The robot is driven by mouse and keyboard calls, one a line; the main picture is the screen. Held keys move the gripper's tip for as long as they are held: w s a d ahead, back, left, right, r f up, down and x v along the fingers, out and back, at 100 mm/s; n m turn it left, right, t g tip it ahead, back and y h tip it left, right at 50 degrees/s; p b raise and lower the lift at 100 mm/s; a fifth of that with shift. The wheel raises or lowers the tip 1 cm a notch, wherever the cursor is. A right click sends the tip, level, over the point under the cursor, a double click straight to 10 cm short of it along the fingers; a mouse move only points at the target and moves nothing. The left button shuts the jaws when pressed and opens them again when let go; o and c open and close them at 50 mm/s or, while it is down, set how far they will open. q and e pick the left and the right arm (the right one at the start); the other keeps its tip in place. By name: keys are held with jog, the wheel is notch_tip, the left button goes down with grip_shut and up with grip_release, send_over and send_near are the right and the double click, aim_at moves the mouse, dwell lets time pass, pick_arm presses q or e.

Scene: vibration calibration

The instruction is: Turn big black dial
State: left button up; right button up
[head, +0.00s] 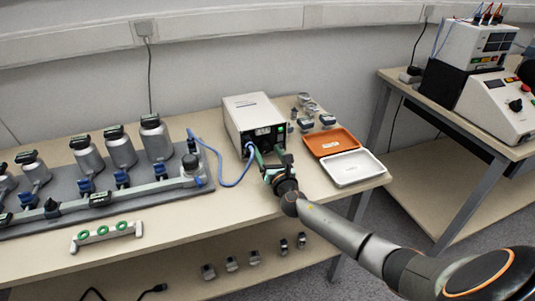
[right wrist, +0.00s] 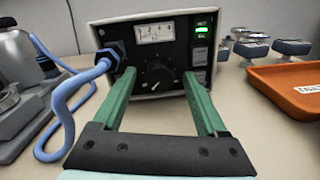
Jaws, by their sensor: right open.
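The big black dial (right wrist: 157,73) sits on the black front panel of a white box-shaped instrument (head: 249,112), below its meter. In the right wrist view the dial shows between my right gripper's two green fingers (right wrist: 160,92). The fingers are spread wide, one on each side of the dial, with nothing held between them. I cannot tell whether the fingertips touch the panel. In the head view my right gripper (head: 268,159) is in front of the instrument and hides most of the dial. My left gripper is in neither view.
A blue hose (right wrist: 62,98) plugs into the panel left of the dial. An orange tray (head: 331,139) and a white tray (head: 352,168) lie right of my gripper. Metal bottles (head: 121,151) stand on a grey rig at left. A second bench is at right.

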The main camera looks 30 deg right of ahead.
grip_shut()
dwell(0.7)
